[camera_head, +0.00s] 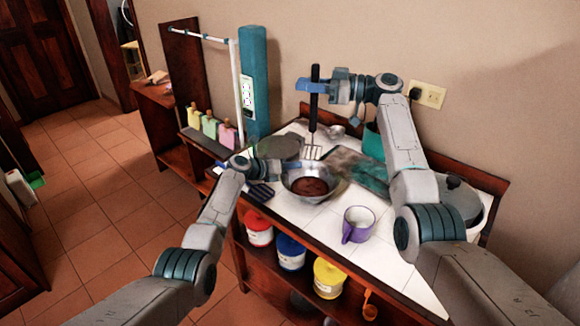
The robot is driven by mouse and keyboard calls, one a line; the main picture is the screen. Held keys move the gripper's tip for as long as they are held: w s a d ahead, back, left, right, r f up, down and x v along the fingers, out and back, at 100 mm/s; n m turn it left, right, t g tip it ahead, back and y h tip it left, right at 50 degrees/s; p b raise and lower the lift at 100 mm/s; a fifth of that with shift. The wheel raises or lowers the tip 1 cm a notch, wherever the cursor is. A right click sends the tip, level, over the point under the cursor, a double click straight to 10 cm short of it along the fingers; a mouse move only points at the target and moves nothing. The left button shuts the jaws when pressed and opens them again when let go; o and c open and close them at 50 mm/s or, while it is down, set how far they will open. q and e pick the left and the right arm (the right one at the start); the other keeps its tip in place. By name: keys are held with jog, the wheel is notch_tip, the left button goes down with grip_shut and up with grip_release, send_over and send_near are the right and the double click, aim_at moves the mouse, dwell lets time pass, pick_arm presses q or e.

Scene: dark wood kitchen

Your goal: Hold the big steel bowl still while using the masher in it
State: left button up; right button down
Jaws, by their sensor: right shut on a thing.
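The big steel bowl (338,187) stands on the white tiled counter with brown food (310,187) in its bottom. The masher (313,127) is upright, with a long black handle and a slotted metal head, held above the far part of the bowl. My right gripper (314,87) is shut on the masher's handle, well above the counter. My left gripper (277,169) is at the bowl's left rim, low over the counter. Its fingertips are small and partly merge with the rim, so I cannot tell whether they grip it or stand apart.
A purple-and-white mug (357,225) stands right of the bowl, near the front edge. Red, blue and yellow tubs (329,278) are on the shelf below.

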aim_at(314, 134)
pick_arm(q)
jog(key=shift+c, duration=0.2)
grip_shut()
pick_arm(e)
jog(key=shift+w+d+f+m+t+h, duration=0.15)
jog(key=shift+f+m+t+h, duration=0.35)
jog(key=shift+m+t+h, duration=1.2)
jog(key=shift+w+d+f+m+t+h, duration=0.15)
jog(key=shift+f+m+t+h, duration=0.4)
jog(key=shift+m+t, duration=1.3)
jog(key=shift+w+d+f+m+t+h, duration=0.15)
jog(key=shift+f+m+t+h, duration=0.6)
jog(key=shift+t, duration=1.8)
jog(key=shift+h, duration=0.3)
jog(key=shift+a+f, duration=0.1)
jog(key=shift+f, duration=5.05)
